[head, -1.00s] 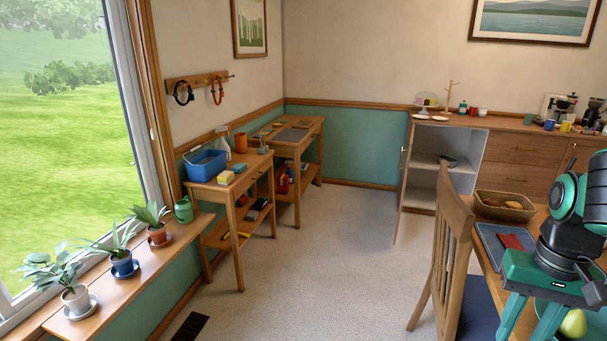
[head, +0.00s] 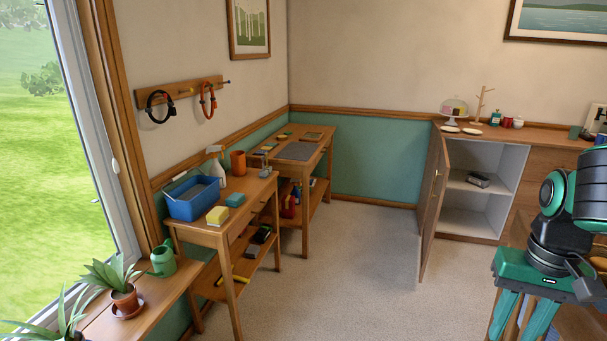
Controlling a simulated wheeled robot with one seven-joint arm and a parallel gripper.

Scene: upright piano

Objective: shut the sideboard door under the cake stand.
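The sideboard (head: 544,162) stands against the far wall at the right. Its left door (head: 433,200) is wooden, hinged at the left edge, and stands wide open, swung out into the room. The open compartment (head: 470,195) is white inside with a shelf, and a small dark and grey item (head: 479,180) lies on that shelf. My gripper (head: 517,322) is at the lower right, well apart from the door. Its two green fingers are spread and the tips run near the bottom edge.
Two wooden side tables (head: 230,215) stand along the left wall, with a blue bin (head: 194,198) on the nearer one. Potted plants (head: 124,299) line the window ledge. Carpet floor (head: 345,270) is clear between the tables and the door. A wooden tabletop shows partly behind my gripper.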

